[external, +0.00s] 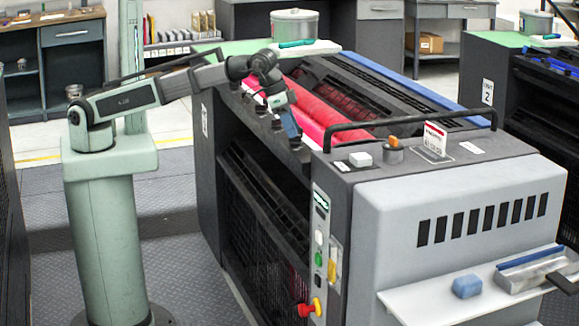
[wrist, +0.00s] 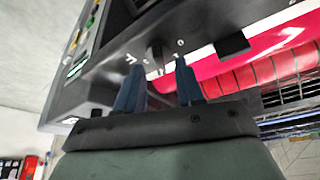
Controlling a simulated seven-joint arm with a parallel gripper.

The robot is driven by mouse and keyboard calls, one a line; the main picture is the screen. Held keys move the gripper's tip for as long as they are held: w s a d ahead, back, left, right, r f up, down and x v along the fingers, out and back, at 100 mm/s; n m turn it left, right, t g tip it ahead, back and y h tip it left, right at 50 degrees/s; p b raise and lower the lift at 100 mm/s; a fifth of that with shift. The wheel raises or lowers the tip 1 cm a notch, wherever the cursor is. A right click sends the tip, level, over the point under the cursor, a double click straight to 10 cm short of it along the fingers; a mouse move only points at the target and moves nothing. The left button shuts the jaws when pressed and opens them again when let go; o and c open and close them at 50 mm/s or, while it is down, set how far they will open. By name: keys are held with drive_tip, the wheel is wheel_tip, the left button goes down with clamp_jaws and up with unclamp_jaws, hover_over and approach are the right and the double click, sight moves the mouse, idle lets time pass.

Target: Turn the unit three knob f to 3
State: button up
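The printing unit (external: 300,80), with a bright pink-red roller (external: 325,108), stands in the middle of the external view. Small dark knobs line its near edge, one of them (external: 262,110) left of my gripper. I cannot read their letters there. My gripper (external: 292,136) points down at the right end of this row. In the wrist view, its two blue fingers (wrist: 158,66) are apart. A dark knob (wrist: 157,52) shows just beyond and between the fingertips, with small white marks around it. Whether the fingers touch it, and its setting, I cannot tell.
Another dark block (wrist: 232,45) sticks out along the edge in the wrist view. A black handrail (external: 400,122) and an orange-topped knob (external: 393,143) stand on the unit's right end. A red-and-yellow switch (external: 310,307) is low on the side panel.

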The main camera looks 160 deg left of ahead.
drive_tip(key=shift+x, duration=0.8)
drive_tip(key=shift+c, duration=0.3)
clamp_jaws()
